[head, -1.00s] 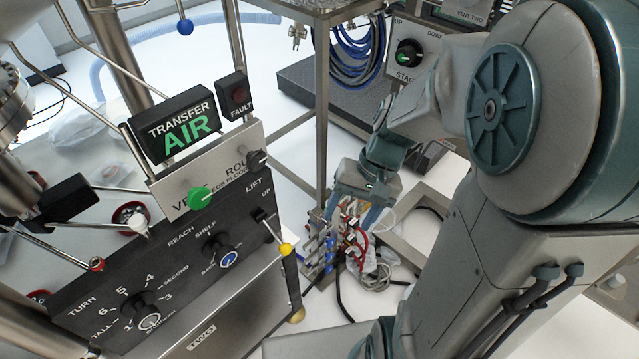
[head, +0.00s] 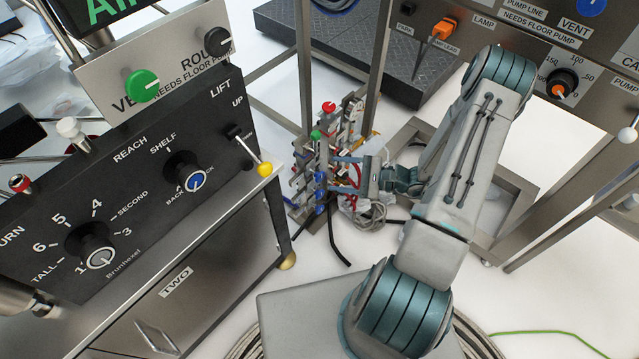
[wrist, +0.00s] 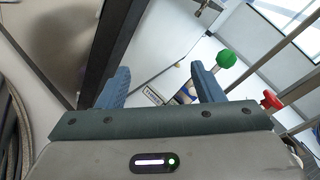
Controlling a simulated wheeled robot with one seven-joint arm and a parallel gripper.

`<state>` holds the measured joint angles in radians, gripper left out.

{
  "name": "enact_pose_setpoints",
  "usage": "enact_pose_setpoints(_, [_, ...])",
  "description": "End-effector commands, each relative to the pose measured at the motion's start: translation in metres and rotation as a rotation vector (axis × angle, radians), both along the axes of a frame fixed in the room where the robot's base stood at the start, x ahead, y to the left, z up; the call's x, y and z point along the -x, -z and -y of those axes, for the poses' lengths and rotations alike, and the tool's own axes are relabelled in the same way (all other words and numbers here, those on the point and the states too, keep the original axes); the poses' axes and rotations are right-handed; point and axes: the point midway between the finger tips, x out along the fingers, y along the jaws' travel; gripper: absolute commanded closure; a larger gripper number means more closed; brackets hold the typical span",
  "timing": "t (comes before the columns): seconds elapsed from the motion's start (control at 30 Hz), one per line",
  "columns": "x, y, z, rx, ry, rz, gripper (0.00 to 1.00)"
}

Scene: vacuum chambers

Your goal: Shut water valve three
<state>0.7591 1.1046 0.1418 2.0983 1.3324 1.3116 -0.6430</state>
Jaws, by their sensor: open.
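A cluster of small water valves (head: 319,180) with blue handles stands low behind the black panel's corner in the head view. A red knob (head: 329,107) and a green knob (head: 316,135) top it. In the wrist view, my gripper (wrist: 160,88) is open, with no valve clearly held. A green knob (wrist: 226,60) shows just beyond the right finger, and a red knob (wrist: 270,100) farther right. Contact is hard to tell.
The black control panel (head: 130,205) with knobs and a yellow-tipped lever (head: 265,169) is at left. Metal frame posts (head: 304,65) stand behind the valves. A pump panel (head: 560,45) is at upper right. Hoses and cables (head: 375,220) lie beside the cluster.

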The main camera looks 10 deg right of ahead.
Motion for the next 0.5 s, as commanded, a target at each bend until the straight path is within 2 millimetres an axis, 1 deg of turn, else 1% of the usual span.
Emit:
enact_pose_setpoints(0.03, [-0.001, 0.034, 0.007, -0.045, 0.075, -0.014, 0.39])
enact_pose_setpoints(0.07, [-0.002, 0.046, 0.011, -0.065, 0.117, -0.016, 0.39])
enact_pose_setpoints(0.1, [-0.004, 0.063, 0.017, -0.09, 0.172, -0.022, 0.39])
enact_pose_setpoints(0.2, [-0.005, 0.1, 0.029, -0.14, 0.296, -0.031, 0.39])
enact_pose_setpoints(0.3, [-0.004, 0.128, 0.037, -0.174, 0.395, -0.04, 0.39])
enact_pose_setpoints(0.33, [-0.004, 0.135, 0.04, -0.182, 0.419, -0.043, 0.39])
enact_pose_setpoints(0.4, [-0.003, 0.146, 0.043, -0.193, 0.462, -0.048, 0.39])
enact_pose_setpoints(0.5, [-0.003, 0.155, 0.045, -0.202, 0.495, -0.05, 0.39])
